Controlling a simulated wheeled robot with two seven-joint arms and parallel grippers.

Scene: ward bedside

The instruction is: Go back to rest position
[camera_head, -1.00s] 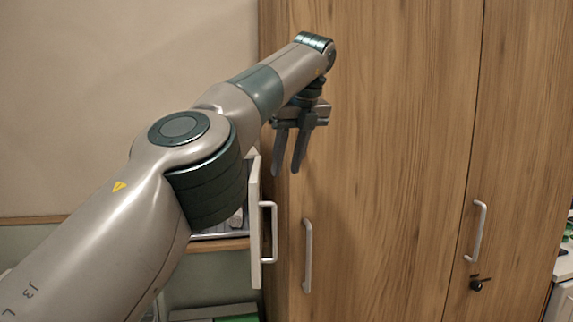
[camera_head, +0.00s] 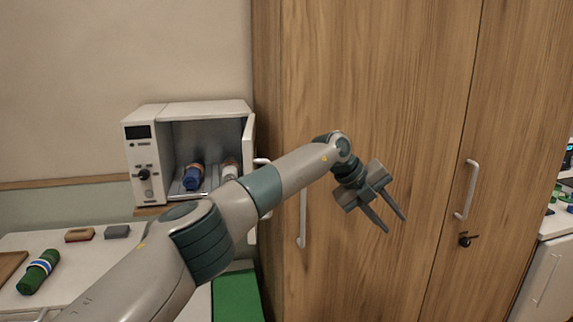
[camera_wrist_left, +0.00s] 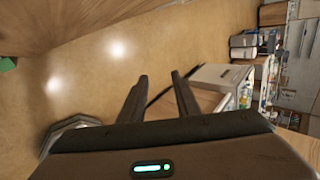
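My left gripper (camera_head: 396,219) is raised in front of the wooden cabinet in the head view. Its two fingers are spread apart with nothing between them, and they point down and to the right. In the left wrist view the gripper (camera_wrist_left: 160,80) also shows open and empty, with the floor and some furniture beyond it. My right gripper is in neither view.
A tall wooden cabinet (camera_head: 350,75) with two handles fills the right. A white oven-like box (camera_head: 150,187) stands open at left, with a blue roll (camera_head: 193,177) inside. A table (camera_head: 85,255) at lower left bears a green roll (camera_head: 38,272). A counter stands far right.

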